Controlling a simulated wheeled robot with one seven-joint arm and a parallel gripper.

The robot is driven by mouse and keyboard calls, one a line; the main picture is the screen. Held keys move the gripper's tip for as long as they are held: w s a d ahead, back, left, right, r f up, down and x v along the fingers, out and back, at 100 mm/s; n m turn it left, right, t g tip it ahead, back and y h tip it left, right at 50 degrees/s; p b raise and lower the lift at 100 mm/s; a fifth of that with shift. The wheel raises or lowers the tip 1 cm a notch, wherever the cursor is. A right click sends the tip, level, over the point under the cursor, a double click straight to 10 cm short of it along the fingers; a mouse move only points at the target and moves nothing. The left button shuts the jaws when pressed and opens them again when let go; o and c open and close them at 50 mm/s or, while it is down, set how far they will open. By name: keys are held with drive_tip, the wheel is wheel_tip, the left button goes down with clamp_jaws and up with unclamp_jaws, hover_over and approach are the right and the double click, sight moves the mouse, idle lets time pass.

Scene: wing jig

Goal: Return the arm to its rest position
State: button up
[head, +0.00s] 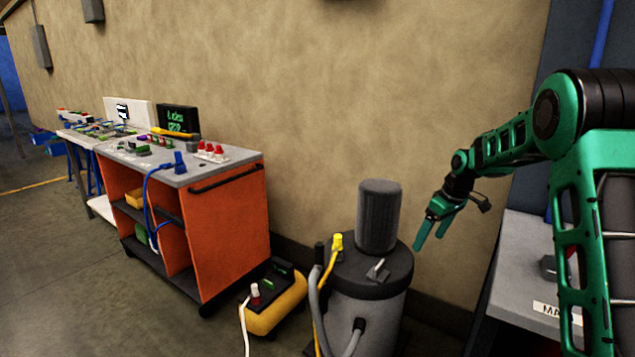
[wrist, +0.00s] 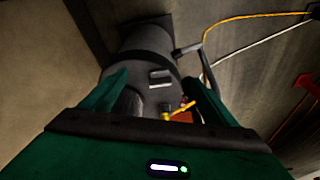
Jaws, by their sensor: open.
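My green arm (head: 510,140) reaches in from the right side of the head view, bent at the elbow, with its forearm extending left. My gripper (head: 431,238) hangs at its end, pointing down and left, just right of a dark grey cylindrical machine (head: 368,300). The fingers are apart with nothing between them. In the wrist view my gripper (wrist: 155,95) shows its two green fingers spread, with the machine (wrist: 150,60) beyond them. I cannot tell the exact gap between the fingers and the machine.
An orange cart (head: 235,225) with a cluttered grey top stands at left. A yellow unit (head: 275,298) sits on the floor beside the machine, with hoses nearby. A grey bench (head: 525,265) is at right below my arm. A beige wall (head: 330,110) runs behind.

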drive_tip(key=s+d+r+m+h, duration=0.1)
drive_tip(key=s+d+r+m, duration=0.15)
drive_tip(key=s, duration=0.45)
drive_tip(key=s+d+r+m, duration=0.2)
drive_tip(key=s+r, duration=0.2)
drive_tip(key=s, duration=0.3)
drive_tip(key=s+f+m+g, duration=0.1)
drive_tip(key=s+m, duration=0.7)
drive_tip(key=s, duration=2.8)
drive_tip(key=shift+s+d+m+g+h, duration=0.15)
drive_tip(key=shift+d+m+g+h, duration=0.2)
drive_tip(key=shift+g, duration=0.35)
drive_tip(key=shift+w+f, duration=0.25)
drive_tip(key=shift+w, duration=0.4)
